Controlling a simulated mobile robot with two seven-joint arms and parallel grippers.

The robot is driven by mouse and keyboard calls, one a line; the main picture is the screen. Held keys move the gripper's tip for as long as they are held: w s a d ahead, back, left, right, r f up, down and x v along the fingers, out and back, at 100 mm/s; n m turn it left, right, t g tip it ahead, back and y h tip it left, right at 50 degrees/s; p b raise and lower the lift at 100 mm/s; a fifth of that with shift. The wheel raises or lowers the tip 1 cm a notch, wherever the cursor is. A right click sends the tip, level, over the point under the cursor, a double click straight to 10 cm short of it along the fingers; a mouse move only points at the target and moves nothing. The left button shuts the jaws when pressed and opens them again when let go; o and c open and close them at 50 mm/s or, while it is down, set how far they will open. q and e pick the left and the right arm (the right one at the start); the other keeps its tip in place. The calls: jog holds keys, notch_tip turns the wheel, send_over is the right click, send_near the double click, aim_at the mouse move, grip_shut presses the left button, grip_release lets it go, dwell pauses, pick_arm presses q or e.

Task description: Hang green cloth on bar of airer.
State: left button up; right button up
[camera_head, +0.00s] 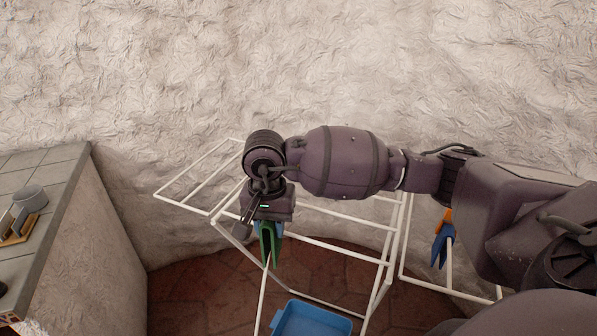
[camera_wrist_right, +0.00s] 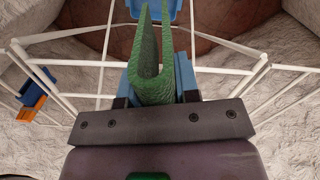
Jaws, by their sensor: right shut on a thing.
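The green cloth (camera_head: 268,243) hangs folded from my right gripper (camera_head: 266,224), which is shut on it. In the right wrist view the cloth (camera_wrist_right: 152,75) sits between the blue fingertips of the gripper (camera_wrist_right: 158,82) as a folded loop. The white airer (camera_head: 330,248) stands behind and below my right arm, with thin bars and a side wing at the left. The cloth is over the airer's area in the head view; I cannot tell whether it touches a bar. My left gripper is not in view.
A blue and an orange cloth (camera_head: 442,247) hang at the airer's right part. A blue bin (camera_head: 312,319) stands on the tiled floor below. A rough pale wall (camera_head: 300,70) is behind.

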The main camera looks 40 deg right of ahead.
jog(key=w+d+r+m+p, duration=0.2)
jog(key=d+r+m, duration=0.6)
jog(key=m, duration=1.3)
jog(key=shift+s+f+b, duration=0.1)
jog(key=shift+f+b, duration=2.05)
jog(key=shift+f, duration=2)
jog(key=shift+f+b, duration=0.55)
jog(key=shift+f, duration=0.6)
jog(key=shift+f+b, duration=0.45)
jog(key=shift+f, duration=0.5)
jog(key=shift+f+b, duration=0.55)
jog(key=shift+f, duration=0.6)
jog(key=shift+f+b, duration=0.5)
jog(key=shift+f, duration=0.7)
jog(key=shift+f+b, duration=0.4)
jog(key=shift+f, duration=0.45)
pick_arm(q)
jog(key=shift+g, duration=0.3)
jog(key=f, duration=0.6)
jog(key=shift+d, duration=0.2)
pick_arm(e)
jog(key=shift+f, duration=0.4)
